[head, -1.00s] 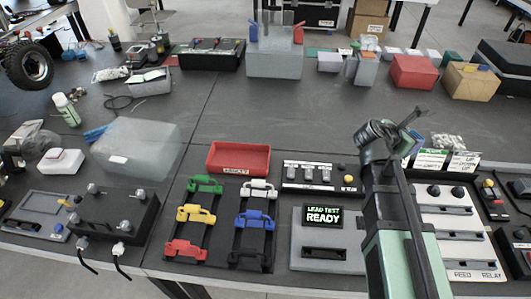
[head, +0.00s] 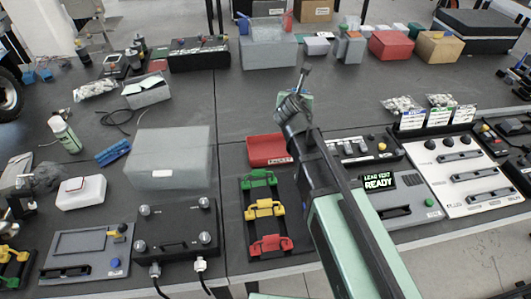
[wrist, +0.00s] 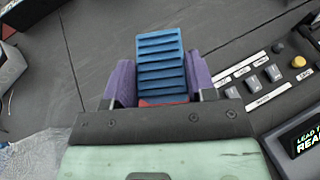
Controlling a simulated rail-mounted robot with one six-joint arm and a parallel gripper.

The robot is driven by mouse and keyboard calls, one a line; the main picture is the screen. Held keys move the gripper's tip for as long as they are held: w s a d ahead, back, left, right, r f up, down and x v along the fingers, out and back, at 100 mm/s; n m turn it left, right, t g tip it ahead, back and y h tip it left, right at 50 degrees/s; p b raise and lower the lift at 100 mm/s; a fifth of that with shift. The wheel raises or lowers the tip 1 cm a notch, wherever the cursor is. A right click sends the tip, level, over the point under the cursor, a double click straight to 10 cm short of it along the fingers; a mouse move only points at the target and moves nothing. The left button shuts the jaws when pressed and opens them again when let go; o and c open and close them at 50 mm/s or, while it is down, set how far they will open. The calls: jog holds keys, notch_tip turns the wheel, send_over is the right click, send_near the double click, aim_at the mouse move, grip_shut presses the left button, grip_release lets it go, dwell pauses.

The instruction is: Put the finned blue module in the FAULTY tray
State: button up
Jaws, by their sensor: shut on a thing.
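The finned blue module (wrist: 160,62) shows in the wrist view, with its ridged face toward the camera. My gripper (wrist: 158,85) has its purple fingers on either side of it and is shut on it. In the head view my gripper (head: 303,80) is raised over the table beyond the red tray, and I cannot make out the module there. The red FAULTY tray (head: 268,150) lies behind the colored parts rack, left of my arm, and looks empty where visible. A red patch shows below the module in the wrist view; I cannot tell what it is.
A rack (head: 262,225) of green, yellow and red parts stands in front of the tray. A translucent box (head: 168,158) is to the left, with a ridged blue item (head: 113,152) beside it. A leak test unit (head: 385,195) is right of my arm. The table's middle is open.

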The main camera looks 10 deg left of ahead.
notch_tip(320, 180, down, 20)
jog(key=b, duration=2)
jog(key=shift+f, duration=0.25)
jog(key=shift+r, duration=0.25)
jog(key=shift+f, duration=0.15)
jog(key=o, duration=1)
jog(key=shift+d, duration=0.1)
jog(key=p+v, duration=0.4)
jog(key=v, duration=0.8)
jog(key=shift+w+r+p, duration=0.1)
jog(key=shift+r+p, duration=0.1)
jog(key=shift+p, duration=0.2)
